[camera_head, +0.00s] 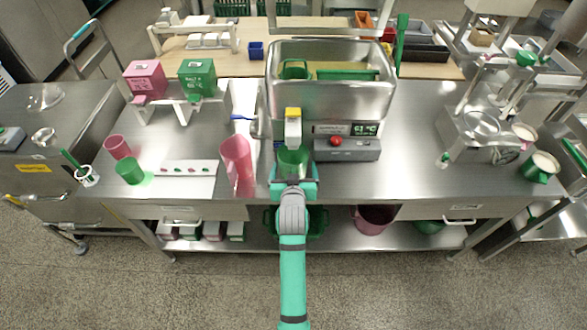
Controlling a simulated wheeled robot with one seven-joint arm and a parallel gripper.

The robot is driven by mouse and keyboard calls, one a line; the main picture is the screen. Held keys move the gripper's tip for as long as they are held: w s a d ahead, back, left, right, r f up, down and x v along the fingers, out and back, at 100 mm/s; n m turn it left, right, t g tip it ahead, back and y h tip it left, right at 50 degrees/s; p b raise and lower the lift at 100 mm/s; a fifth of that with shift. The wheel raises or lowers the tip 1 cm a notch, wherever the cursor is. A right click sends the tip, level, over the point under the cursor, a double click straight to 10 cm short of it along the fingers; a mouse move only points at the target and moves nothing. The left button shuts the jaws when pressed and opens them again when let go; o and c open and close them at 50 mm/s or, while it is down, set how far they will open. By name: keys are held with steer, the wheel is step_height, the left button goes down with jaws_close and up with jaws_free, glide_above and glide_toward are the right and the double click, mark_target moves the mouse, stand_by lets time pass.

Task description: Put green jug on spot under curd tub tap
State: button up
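A translucent green jug (292,162) is upright at the front middle of the steel bench, below a white tap with a yellow top (293,128). The tap is at the front left of a large steel tub (330,100), which I take for the curd tub. My gripper (293,175) is at the near side of the jug, with its teal fingers at the jug's left and right. I cannot tell whether the fingers press on it. The spot under the tap and the jug's base are hidden by my gripper.
A tall pink jug (237,160) stands close to the left of my gripper. A control box (346,150) with a red button is close to the right. A green cup (130,171) and pink cup (117,146) stand further left. The bench's right middle (410,150) is clear.

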steer(key=shift+a, duration=0.1)
steer(key=shift+r, duration=0.15)
steer(key=v, duration=1.1)
steer(key=s+f, duration=0.4)
steer(key=s, duration=0.5)
steer(key=s+f, duration=0.4)
steer(key=s, duration=0.6)
steer(key=s+r+t, duration=0.1)
steer(key=s+r, duration=0.1)
steer(key=s, duration=0.7)
steer(key=s+r+t, duration=0.1)
steer(key=s+r, duration=0.1)
steer(key=s, duration=0.7)
steer(key=shift+s+r, duration=0.25)
steer(key=shift+r, duration=0.1)
